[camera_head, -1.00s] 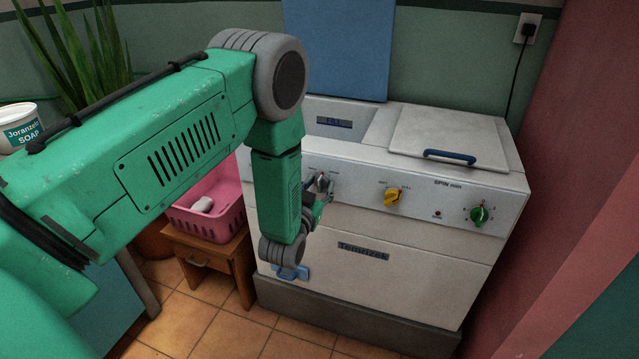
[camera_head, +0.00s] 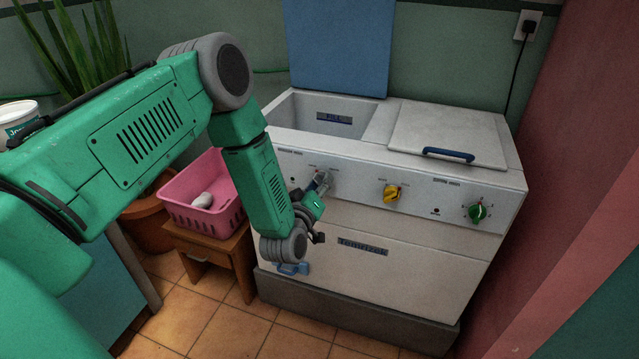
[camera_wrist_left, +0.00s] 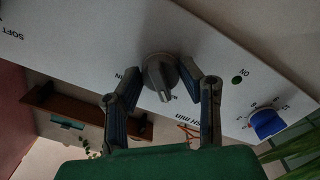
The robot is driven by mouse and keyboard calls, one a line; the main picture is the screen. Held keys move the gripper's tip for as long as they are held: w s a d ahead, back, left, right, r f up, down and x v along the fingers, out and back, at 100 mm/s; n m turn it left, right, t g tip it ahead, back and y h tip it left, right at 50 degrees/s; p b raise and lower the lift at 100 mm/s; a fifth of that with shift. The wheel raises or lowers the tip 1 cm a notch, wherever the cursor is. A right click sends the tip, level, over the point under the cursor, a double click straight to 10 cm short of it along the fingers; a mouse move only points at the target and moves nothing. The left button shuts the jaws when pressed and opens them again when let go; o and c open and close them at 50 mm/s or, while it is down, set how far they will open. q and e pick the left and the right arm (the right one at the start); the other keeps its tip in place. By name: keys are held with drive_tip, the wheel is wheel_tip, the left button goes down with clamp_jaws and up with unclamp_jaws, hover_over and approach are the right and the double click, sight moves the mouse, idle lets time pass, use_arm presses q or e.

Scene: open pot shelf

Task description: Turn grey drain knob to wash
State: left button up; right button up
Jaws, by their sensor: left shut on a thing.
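The grey drain knob (camera_head: 327,177) is on the left part of the white washer's front panel (camera_head: 360,192). My left gripper (camera_head: 319,184) reaches it from the front left, and its fingers partly cover the knob. In the left wrist view the grey knob (camera_wrist_left: 160,78) sits between the two dark fingers of my left gripper (camera_wrist_left: 162,80), which are shut on it. The ridge of the knob points downward in that view. Most of the panel lettering around it is hidden or too blurred to read. My right gripper is not in view.
A yellow knob (camera_head: 392,194) and a green knob (camera_head: 478,212) are farther right on the panel. A blue knob (camera_wrist_left: 267,124) shows in the wrist view. The pink basket (camera_head: 205,212) stands on a wooden stool (camera_head: 240,262) left of the washer.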

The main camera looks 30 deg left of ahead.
use_arm(q)
drive_tip(key=shift+n, duration=0.7)
drive_tip(key=o, duration=1.2)
drive_tip(key=shift+a, duration=0.15)
drive_tip(key=shift+c, duration=0.2)
drive_tip(key=v, duration=1.1)
drive_tip(key=shift+s, duration=0.4)
drive_tip(key=shift+f, duration=0.15)
drive_tip(key=shift+d, duration=0.25)
